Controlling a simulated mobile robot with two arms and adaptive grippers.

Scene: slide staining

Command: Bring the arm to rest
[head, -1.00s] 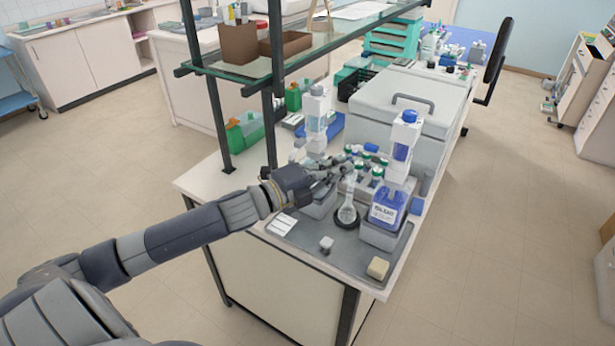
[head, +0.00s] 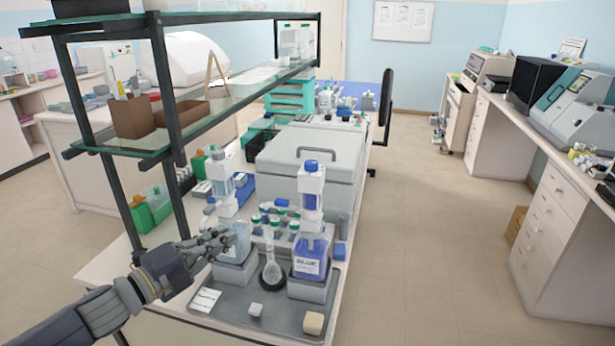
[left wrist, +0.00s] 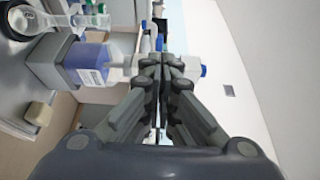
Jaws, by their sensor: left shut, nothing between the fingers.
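My left gripper (head: 212,243) is shut and empty, in front of the left staining bottle at the near left of the bench in the head view. Its closed fingers (left wrist: 167,72) fill the middle of the left wrist view. A round glass flask (head: 272,272) stands between the two bottles, apart from the gripper. My right gripper shows in neither view.
A grey tray (head: 232,313) holds a white card (head: 204,299), a small white cube (head: 255,310) and a beige block (head: 313,323). Green-capped vials stand behind the flask. A glass shelf (head: 225,98) on dark posts rises behind my left arm. Open floor (head: 420,230) lies to the right.

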